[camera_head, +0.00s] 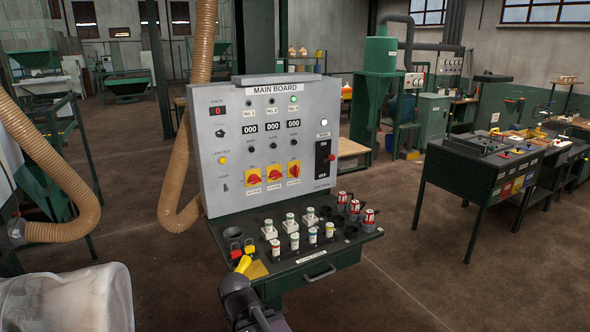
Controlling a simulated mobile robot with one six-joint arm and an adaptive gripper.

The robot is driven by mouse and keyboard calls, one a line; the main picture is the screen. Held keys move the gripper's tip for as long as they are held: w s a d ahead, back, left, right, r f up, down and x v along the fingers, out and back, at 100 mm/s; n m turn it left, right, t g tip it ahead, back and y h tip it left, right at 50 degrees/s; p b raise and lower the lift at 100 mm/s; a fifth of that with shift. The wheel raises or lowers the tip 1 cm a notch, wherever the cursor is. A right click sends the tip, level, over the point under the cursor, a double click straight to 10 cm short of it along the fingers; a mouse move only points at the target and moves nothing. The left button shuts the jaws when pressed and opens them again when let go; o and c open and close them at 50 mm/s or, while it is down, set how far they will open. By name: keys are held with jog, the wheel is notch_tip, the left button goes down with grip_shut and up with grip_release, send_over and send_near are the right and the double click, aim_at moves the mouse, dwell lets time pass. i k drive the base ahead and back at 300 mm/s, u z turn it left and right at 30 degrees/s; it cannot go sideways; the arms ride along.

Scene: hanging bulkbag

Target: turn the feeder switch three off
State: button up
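The grey main board (215,135) stands upright at the back of a green bench. Feeder switch three (294,170) is the rightmost of three red rotary knobs on yellow plates; its knob looks nearer upright than the slanted knobs of switch one (254,178) and switch two (274,174). Above it, the No. 3 lamp (293,99) glows green, while the other two lamps look dark. My dark gripper (238,285) is at the bottom of the view, in front of the bench and well below the switches. Its fingers are not clear enough to tell open from shut.
The bench top (340,247) holds several small labelled containers, red-topped cans (369,217) and padlocks (236,249). A yellow object (243,264) shows just beyond my gripper. A ribbed hose (182,180) hangs left of the board. Open floor (410,220) lies to the right.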

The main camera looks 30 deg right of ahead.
aim_at(294, 170)
jog(key=u, duration=0.15)
jog(key=k, duration=0.95)
jog(key=z, duration=0.75)
jog(key=i, duration=1)
